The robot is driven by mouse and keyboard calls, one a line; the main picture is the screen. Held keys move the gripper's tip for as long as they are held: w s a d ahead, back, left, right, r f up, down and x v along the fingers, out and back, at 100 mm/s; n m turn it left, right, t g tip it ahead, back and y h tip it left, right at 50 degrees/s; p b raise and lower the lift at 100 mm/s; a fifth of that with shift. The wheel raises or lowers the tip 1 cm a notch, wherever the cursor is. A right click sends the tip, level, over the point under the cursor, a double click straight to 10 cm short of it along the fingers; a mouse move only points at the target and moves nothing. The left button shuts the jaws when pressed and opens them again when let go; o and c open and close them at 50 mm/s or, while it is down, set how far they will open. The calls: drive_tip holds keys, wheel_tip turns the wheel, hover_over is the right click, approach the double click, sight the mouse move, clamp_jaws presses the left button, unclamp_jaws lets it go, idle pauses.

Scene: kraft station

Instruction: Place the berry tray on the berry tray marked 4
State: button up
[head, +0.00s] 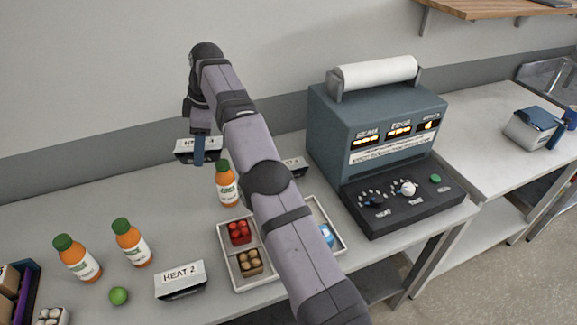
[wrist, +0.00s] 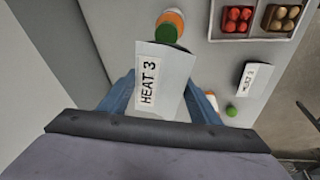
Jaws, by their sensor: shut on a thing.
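My gripper (head: 199,160) is at the back left of the counter, pointing down. It is shut on the white block labelled HEAT 3 (head: 183,146). In the wrist view this block (wrist: 160,80) sits between the blue fingers. I cannot tell whether it is lifted off the counter. A small tray of red berries (head: 239,232) stands in the left part of a white divided tray (head: 225,265), away from my gripper. The berries also show in the wrist view (wrist: 237,18). No berry tray marked 4 can be made out.
A tray of brown round items (head: 250,263) stands beside the berries. Orange bottles (head: 227,188), a green ball (head: 118,296) and a HEAT 2 block (head: 181,280) stand on the counter. Another labelled block (head: 294,166) is partly hidden by my arm. A sealing machine (head: 375,130) stands at right.

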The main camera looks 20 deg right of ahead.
sight(220, 139)
drive_tip(key=shift+m, duration=0.5)
drive_tip(key=d, duration=0.5)
drive_tip(key=shift+w+d+r, duration=0.25)
drive_tip(key=shift+d+r, duration=0.05)
drive_tip(key=shift+d, duration=0.05)
drive_tip(key=d+f+m+h, duration=0.1)
drive_tip(key=d+f+m, duration=0.1)
drive_tip(key=d+m, duration=0.5)
drive_tip(key=d+f+m+h+p, duration=0.1)
drive_tip(key=d+f+m+h, duration=0.1)
drive_tip(key=d+m, duration=0.5)
drive_tip(key=shift+d+f+t, duration=0.4)
drive_tip(key=shift+d+f, duration=0.4)
drive_tip(key=shift+d, duration=1.15)
drive_tip(key=shift+s+f, duration=0.1)
drive_tip(key=shift+f+p, duration=1.55)
drive_tip(key=shift+f, duration=3.35)
drive_tip(key=shift+f, duration=0.1)
